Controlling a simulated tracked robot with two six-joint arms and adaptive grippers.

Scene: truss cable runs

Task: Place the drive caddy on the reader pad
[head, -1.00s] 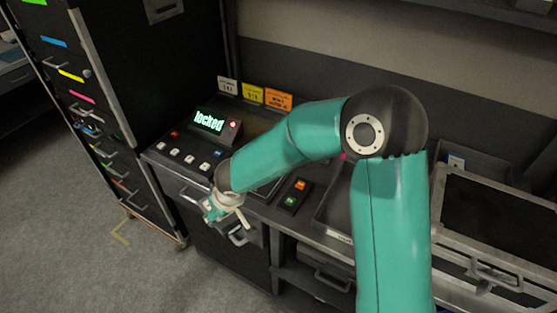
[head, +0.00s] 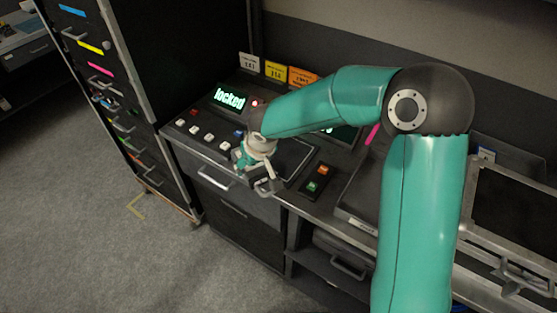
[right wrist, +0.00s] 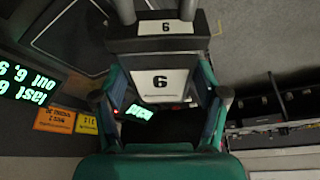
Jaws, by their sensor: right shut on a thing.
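The drive caddy (right wrist: 160,46) is a dark block with white number labels, seen in the right wrist view between the two fingers. My right gripper (right wrist: 160,98) is shut on it. In the head view the right gripper (head: 262,172) hangs at the front edge of the console, right of the button row, and hides most of the caddy. A dark framed flat panel (head: 296,156), which looks like the reader pad, lies just behind and right of the gripper; the arm covers part of it. The caddy appears apart from it. My left gripper is not in view.
A lit display (head: 230,97) reads "locked", with a red light beside it. A small box with orange and green buttons (head: 317,181) stands right of the gripper. A drawer cabinet (head: 110,90) stands at left. A metal-framed case (head: 515,215) is at right. The floor is clear.

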